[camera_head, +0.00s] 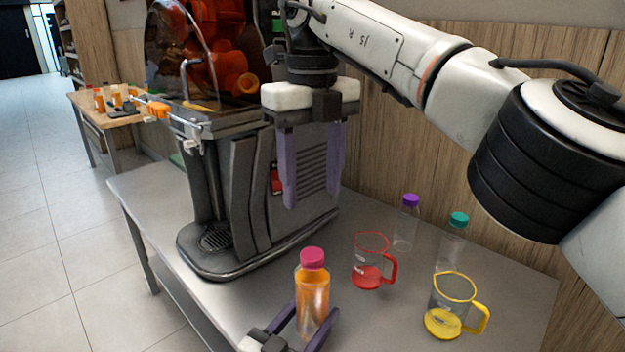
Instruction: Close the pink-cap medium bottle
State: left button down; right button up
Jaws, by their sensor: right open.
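The pink-cap medium bottle (311,292) stands upright near the table's front edge, filled with orange juice. Its pink cap (313,257) sits on top of the neck; how tightly it is screwed on cannot be seen. My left gripper (309,326) comes in low at the bottom edge, its purple fingers on either side of the bottle's lower body and seemingly touching it. My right gripper (312,196) is open and empty, pointing down in front of the juicer, above and apart from the cap.
The large juicer (260,195) stands behind the bottle. A red-handled jug (370,262) and a yellow-rimmed jug (446,314) are to the right. A purple-cap bottle (406,227) and a green-cap bottle (452,245) stand behind them. A wooden table (138,118) is far left.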

pick_arm(q)
jog(key=c, duration=0.7)
grip_release()
jog(key=v, duration=1)
jog(key=shift+s+a+p, duration=0.15)
jog(key=shift+p, duration=0.25)
